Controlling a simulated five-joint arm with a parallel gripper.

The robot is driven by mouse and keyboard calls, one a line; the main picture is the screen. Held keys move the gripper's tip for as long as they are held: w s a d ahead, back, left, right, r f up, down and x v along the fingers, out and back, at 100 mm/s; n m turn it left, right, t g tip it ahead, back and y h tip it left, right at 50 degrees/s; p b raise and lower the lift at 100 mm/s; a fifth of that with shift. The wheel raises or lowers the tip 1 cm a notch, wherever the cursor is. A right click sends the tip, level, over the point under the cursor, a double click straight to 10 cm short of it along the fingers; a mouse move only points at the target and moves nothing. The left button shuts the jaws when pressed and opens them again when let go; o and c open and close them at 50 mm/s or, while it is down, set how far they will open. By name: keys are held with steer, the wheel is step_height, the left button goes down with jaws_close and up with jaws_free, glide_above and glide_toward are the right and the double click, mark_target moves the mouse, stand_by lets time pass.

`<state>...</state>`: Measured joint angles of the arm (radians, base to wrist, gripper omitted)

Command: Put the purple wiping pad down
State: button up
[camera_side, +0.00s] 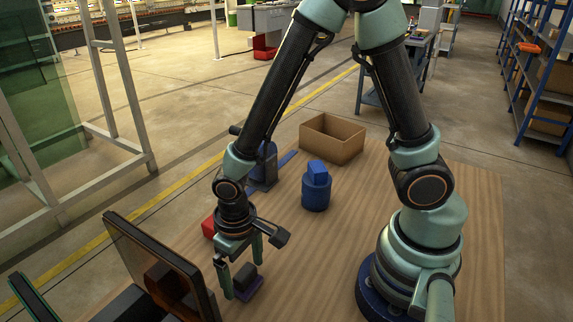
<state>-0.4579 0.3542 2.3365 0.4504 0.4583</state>
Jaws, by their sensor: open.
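The purple wiping pad (248,292) lies on the wooden table near its front left part. A dark block-shaped grip (244,275) sits on top of the pad. My gripper (241,270) points down over the pad, with its green fingers spread apart. One finger is left of the dark grip and the other is behind it. I cannot tell whether either finger touches it.
A dark-framed panel (140,250) stands close to the left of my gripper. A red object (209,227) is partly hidden behind my wrist. A blue cylinder (316,192) and an open cardboard box (333,136) stand farther back. The table (310,265) right of the pad is clear.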

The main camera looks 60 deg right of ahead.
mark_target(243, 271)
step_height(243, 271, up, 12)
steer(key=w+d+r+t, duration=0.1)
steer(key=d+r+t, duration=0.4)
steer(key=d+r, duration=0.5)
steer(key=d, duration=0.3)
steer(key=shift+d+r+t, duration=0.3)
steer(key=shift+r, duration=0.1)
stand_by(0.8)
